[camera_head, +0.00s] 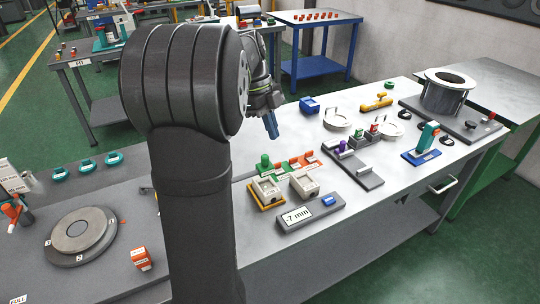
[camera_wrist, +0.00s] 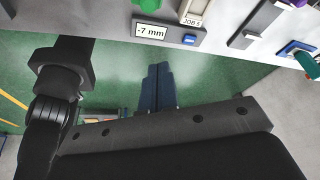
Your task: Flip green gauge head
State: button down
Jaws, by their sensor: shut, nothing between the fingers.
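A teal-green upright block with a small orange tip (camera_head: 428,137) stands on a blue base (camera_head: 422,157) at the right of the white-topped table; it looks like the green gauge head. It also shows at the right edge of the wrist view (camera_wrist: 308,66). A smaller green knob (camera_head: 265,163) stands near the table's left part, so I cannot tell for certain which the task names. My gripper (camera_head: 271,127) hangs with blue fingers together and empty, apart from both green things. The shut fingers also show in the wrist view (camera_wrist: 157,82), over green floor.
A display reading -7 mm (camera_head: 310,213) lies at the table's front edge, near two pale blocks (camera_head: 304,184). A grey plate with a purple-topped part (camera_head: 352,165), white rings (camera_head: 337,118) and a large flanged cylinder (camera_head: 443,95) stand farther back. Bare tabletop shows between them.

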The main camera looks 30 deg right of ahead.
jog(key=shift+s+r, duration=0.1)
dwell(0.3)
send_near(270, 167)
jog(key=shift+s+d+f, duration=0.25)
jog(key=shift+s+f, duration=0.3)
jog(key=shift+f, duration=0.25)
jog(key=shift+s+d+f, duration=0.25)
jog(key=shift+s+f, duration=0.3)
jog(key=shift+f, duration=0.2)
jog(key=shift+s+d+f, duration=0.2)
jog(key=shift+s+f, duration=0.35)
jog(key=shift+f, duration=0.25)
jog(key=shift+w, duration=0.1)
